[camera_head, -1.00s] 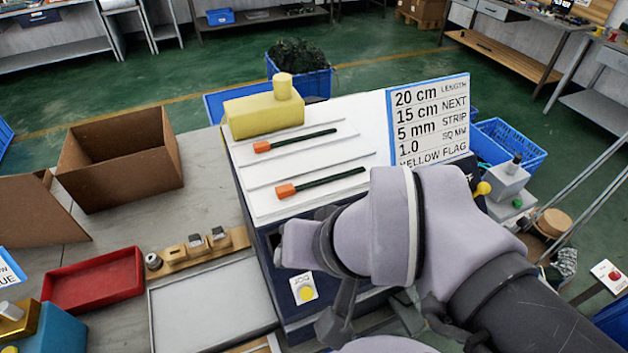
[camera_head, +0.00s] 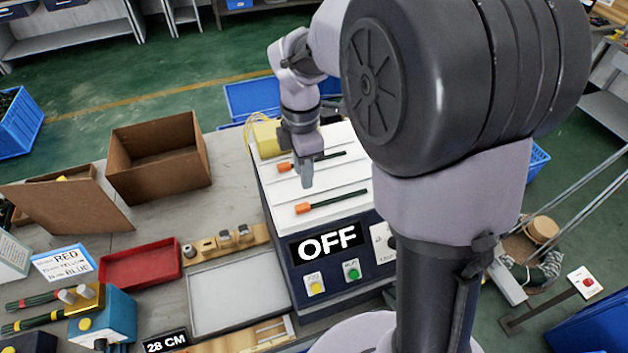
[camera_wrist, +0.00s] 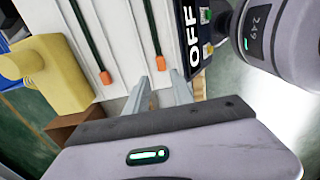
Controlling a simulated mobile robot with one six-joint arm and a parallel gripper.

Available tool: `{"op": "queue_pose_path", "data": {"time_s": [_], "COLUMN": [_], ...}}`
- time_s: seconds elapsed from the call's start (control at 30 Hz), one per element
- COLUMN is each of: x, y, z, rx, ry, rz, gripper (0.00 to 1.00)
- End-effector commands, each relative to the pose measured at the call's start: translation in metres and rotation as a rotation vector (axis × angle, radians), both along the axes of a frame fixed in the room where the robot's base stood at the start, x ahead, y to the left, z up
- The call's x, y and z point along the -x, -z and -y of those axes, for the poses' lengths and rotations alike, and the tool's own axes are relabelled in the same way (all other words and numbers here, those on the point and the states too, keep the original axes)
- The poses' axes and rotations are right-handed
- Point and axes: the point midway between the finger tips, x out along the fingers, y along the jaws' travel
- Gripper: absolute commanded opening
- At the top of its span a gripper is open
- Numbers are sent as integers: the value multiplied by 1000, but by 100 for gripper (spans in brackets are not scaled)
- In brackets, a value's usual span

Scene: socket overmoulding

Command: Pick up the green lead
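Two dark green leads with orange ends lie apart on the white top of the machine (camera_head: 280,196). The far lead (camera_head: 330,156) shows on the left in the wrist view (camera_wrist: 86,32). The near lead (camera_head: 346,198) is closer to the OFF panel and shows to its right in the wrist view (camera_wrist: 153,32). My gripper (camera_head: 307,184) points down over the white top, near the orange ends. In the wrist view its fingers (camera_wrist: 160,84) are apart with nothing held between them. The near lead's orange end appears close to the right finger. The exact height above the top is unclear.
A yellow block (camera_head: 268,139) stands at the machine's far left, beyond the leads. The OFF display (camera_head: 326,243) is on the front. Left are a cardboard box (camera_head: 160,178), a red tray (camera_head: 140,270) and a grey tray (camera_head: 238,297). More leads (camera_head: 32,322) lie at lower left.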

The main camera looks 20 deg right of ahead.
Motion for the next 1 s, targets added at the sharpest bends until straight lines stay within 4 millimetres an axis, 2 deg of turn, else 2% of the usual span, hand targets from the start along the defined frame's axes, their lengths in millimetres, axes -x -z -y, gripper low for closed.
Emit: {"op": "queue_pose_path", "data": {"time_s": [0.03,0.1,0.33,0.5,0.6,0.8,0.93,1.0], "x": [1,1,1,2,2,1,1,2], "y": [19,36,67,101,108,108,107,107], "z": [0,0,-1,-2,-2,-2,-2,-2], "rx": [1,-1,0,0,-1,-1,-1,-1], "ry": [-1,1,1,1,3,3,2,2], "rz": [-2,-3,0,0,1,3,2,2], "gripper": [29,29,29,29,29,29,4,0]}}
